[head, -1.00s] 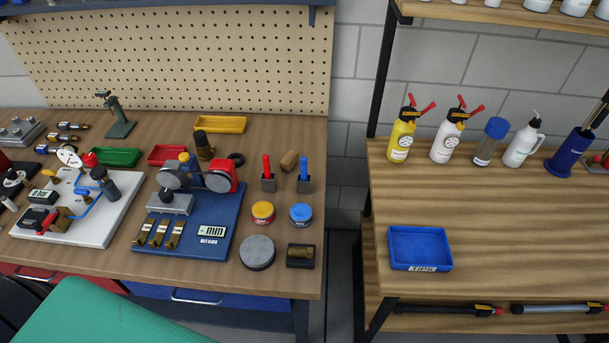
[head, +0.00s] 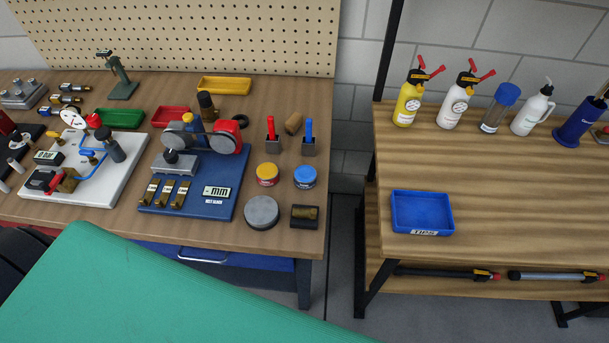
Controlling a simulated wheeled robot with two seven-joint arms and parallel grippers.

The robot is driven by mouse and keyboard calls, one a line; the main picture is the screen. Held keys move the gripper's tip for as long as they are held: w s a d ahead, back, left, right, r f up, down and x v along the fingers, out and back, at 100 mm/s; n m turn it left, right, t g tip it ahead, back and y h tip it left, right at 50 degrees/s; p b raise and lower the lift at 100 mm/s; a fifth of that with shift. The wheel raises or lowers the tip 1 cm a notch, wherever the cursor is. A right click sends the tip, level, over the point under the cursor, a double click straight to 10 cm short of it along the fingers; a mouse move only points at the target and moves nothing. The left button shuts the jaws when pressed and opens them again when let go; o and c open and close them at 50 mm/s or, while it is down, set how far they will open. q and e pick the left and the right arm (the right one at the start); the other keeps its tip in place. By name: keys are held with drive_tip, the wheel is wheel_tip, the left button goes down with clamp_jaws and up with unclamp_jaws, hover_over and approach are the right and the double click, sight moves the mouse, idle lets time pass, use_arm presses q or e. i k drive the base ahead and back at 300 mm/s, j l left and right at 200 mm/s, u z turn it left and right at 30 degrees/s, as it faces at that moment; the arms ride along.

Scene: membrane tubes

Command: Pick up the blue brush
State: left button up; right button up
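The blue brush (head: 309,130) stands upright in a small dark grey holder (head: 309,149) near the right end of the wooden workbench. Only its blue handle shows; its lower end is hidden in the holder. A red brush (head: 271,129) stands in a like holder to its left. Neither of my grippers shows in the head view.
A blue-lidded tin (head: 305,177), a yellow-lidded tin (head: 267,174), a grey disc (head: 261,212) and a dark block (head: 304,216) lie in front of the brushes. A gap separates the bench from the right shelf (head: 480,220).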

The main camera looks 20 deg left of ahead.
sight(310, 121)
drive_tip(key=l+u, duration=0.4)
drive_tip(key=l, duration=0.15)
drive_tip(key=l+u, duration=0.4)
drive_tip(key=l, duration=0.15)
drive_tip(key=l+u, duration=0.45)
drive_tip(key=k+l, duration=0.05)
drive_tip(key=l, duration=0.05)
